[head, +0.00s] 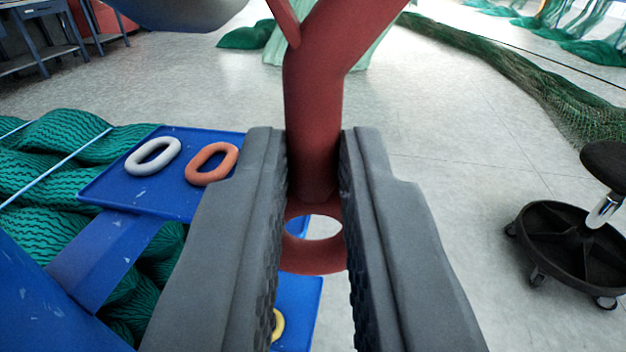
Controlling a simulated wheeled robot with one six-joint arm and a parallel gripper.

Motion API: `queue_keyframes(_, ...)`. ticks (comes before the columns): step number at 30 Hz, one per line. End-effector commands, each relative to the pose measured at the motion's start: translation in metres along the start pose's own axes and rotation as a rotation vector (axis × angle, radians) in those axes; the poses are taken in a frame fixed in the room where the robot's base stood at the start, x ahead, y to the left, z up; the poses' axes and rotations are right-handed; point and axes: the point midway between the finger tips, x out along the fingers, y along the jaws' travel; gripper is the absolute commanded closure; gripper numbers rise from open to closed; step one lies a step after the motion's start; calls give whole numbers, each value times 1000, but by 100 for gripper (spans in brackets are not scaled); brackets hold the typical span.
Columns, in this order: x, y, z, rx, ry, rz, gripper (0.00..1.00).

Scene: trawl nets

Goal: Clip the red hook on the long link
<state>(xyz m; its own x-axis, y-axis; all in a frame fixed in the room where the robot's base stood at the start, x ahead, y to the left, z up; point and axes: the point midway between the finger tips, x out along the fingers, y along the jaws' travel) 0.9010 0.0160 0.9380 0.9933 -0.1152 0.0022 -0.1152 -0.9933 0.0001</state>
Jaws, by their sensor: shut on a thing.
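The red hook (315,110) is held between the two dark grey jaws of my gripper (317,215). Its shank runs up and away, with a thin gate piece at the upper left, and its round eye faces me between the jaws. The far end of the hook is cut off by the top edge. Two oval links lie on a blue tray (115,190) at the left: a white one (153,156) and an orange one (212,164). A yellow link (278,324) shows partly behind the left jaw. I cannot tell which link is the long one.
Green netting (50,150) lies under and around the tray at the left. A black wheeled stool (570,245) stands at the right. A long green net (500,75) lies on the floor behind. The grey floor between is clear.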

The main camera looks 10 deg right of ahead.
Motion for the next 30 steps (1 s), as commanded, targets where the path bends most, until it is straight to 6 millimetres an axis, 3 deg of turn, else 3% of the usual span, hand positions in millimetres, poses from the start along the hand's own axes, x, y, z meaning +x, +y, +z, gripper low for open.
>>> queue_keyframes(30,0,-14,4,0,1,0,100)
